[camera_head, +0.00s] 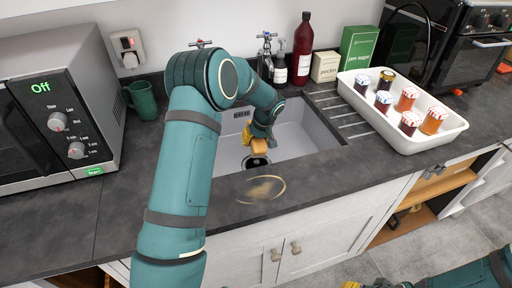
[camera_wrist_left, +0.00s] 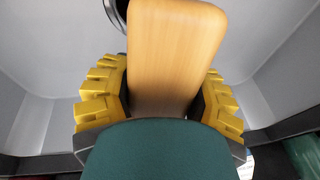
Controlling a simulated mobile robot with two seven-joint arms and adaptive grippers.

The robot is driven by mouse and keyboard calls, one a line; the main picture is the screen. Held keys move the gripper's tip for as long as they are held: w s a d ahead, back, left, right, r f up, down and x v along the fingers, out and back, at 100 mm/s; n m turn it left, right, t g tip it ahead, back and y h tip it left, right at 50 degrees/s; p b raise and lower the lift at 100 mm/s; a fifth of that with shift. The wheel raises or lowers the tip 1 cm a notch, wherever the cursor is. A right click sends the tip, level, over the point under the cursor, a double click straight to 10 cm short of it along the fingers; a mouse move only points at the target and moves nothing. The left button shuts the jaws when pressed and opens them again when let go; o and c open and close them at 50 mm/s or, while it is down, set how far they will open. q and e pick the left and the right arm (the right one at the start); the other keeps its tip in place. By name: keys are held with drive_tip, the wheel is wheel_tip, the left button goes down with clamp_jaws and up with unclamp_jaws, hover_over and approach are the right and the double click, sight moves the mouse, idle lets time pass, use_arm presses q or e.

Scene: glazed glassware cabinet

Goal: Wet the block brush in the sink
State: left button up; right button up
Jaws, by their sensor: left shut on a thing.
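The block brush is a light wooden block (camera_head: 259,146) low in the sink (camera_head: 308,137), above the basin floor near the dark drain. In the left wrist view its flat wooden face (camera_wrist_left: 172,45) stands between yellow fingers; its bristles are hidden. My left gripper (camera_head: 255,138) is shut on the brush, inside the basin; in the left wrist view the fingers (camera_wrist_left: 165,100) flank it on both sides. Whether water is in the basin or flowing from the tap (camera_head: 266,45) I cannot tell. My right gripper (camera_head: 366,284) shows only partly at the bottom edge.
A white tray (camera_head: 443,130) of several jars stands right of the sink. A dark red bottle (camera_head: 302,50), boxes and a small bottle line the back. A microwave (camera_head: 60,90) and green mug (camera_head: 142,101) are left. A ring-shaped mark (camera_head: 280,188) lies on the front counter.

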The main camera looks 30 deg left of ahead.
use_arm(q)
drive_tip(key=shift+r+p, duration=2.05)
drive_tip(key=shift+r, duration=2)
drive_tip(key=shift+r+p, duration=0.55)
drive_tip(key=shift+r, duration=0.5)
wheel_tip(320, 180, up, 4)
drive_tip(key=shift+p, duration=1.05)
